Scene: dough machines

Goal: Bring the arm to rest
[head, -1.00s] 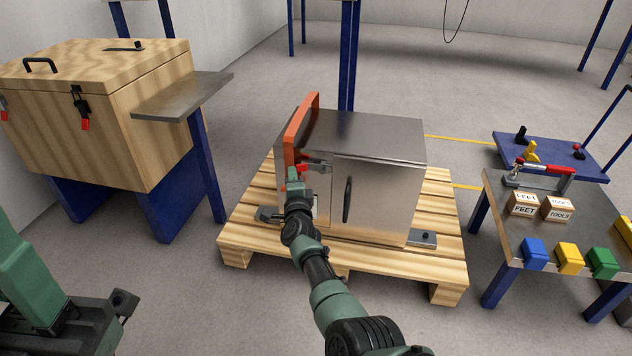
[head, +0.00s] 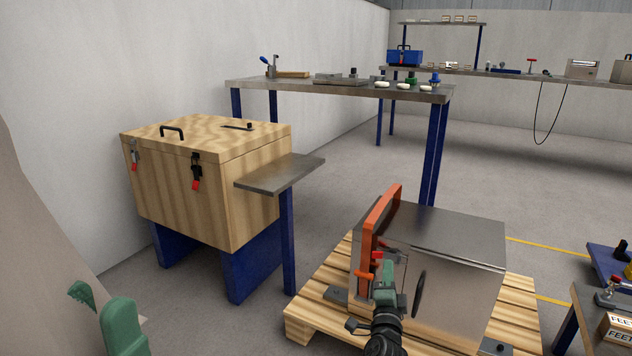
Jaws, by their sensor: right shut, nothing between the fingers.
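My right arm comes up from the bottom edge, and its green gripper (head: 374,262) is shut and empty. It is in front of the left part of a steel cabinet (head: 450,245), close to an orange frame (head: 372,232) on the cabinet's left side. I cannot tell whether it touches the frame.
The cabinet stands on a wooden pallet (head: 312,314). A wooden box (head: 195,200) on blue legs, with a metal side shelf (head: 280,174), stands left. Long tables (head: 335,86) stand behind. A small table (head: 592,325) is at the right edge. Open floor lies behind the cabinet.

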